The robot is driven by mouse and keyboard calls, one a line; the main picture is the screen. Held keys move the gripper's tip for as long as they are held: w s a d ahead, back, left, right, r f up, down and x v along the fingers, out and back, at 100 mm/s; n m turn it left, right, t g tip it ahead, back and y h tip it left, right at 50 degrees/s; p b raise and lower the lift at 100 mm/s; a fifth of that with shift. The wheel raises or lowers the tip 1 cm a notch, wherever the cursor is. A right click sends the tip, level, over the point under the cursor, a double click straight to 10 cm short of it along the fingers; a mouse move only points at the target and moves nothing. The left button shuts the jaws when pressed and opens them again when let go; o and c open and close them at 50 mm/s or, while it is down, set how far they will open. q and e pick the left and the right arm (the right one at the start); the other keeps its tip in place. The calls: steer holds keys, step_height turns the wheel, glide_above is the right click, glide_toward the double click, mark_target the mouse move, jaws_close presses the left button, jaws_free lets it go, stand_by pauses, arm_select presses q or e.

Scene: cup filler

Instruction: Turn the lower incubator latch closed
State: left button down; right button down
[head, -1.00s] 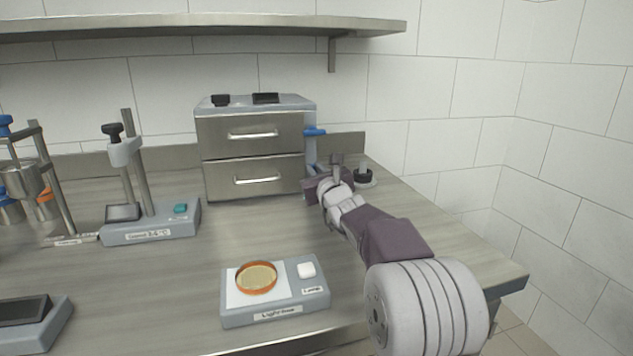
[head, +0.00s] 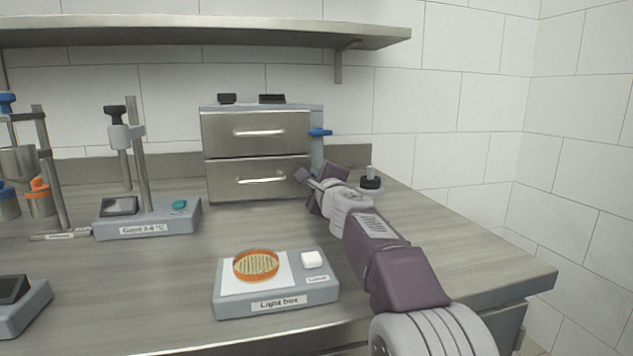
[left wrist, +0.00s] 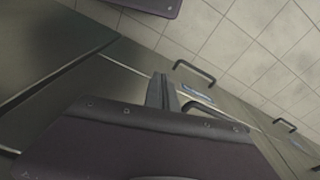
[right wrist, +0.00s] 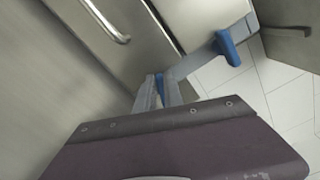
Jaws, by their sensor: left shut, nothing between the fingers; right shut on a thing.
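The incubator is a steel and grey unit (head: 257,135) with two drawers, both flush in the head view. Its upper latch (head: 320,132) is a blue lever sticking out to the right; it also shows in the right wrist view (right wrist: 228,48). My right gripper (head: 303,176) is at the lower drawer's right edge. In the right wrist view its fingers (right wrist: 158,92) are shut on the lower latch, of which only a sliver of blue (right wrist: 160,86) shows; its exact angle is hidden. My left gripper (left wrist: 161,92) is shut and empty, away from the incubator.
A light box (head: 275,300) with an orange dish (head: 256,265) stands at the front. A stand (head: 148,215) is left of the incubator, and a small black-based object (head: 370,183) is right of my gripper. A shelf (head: 200,35) hangs above. Cabinet handles (left wrist: 195,70) show below.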

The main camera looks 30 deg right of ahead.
steer(key=shift+f+n+b, duration=0.25)
steer(key=shift+n+b, duration=0.1)
steer(key=shift+n, duration=0.8)
steer(key=shift+f+n+b, duration=0.2)
steer(key=shift+n+b, duration=0.1)
steer(key=shift+n, duration=0.85)
steer(key=c, duration=1.5)
jaws_free()
steer(key=shift+o, duration=0.2)
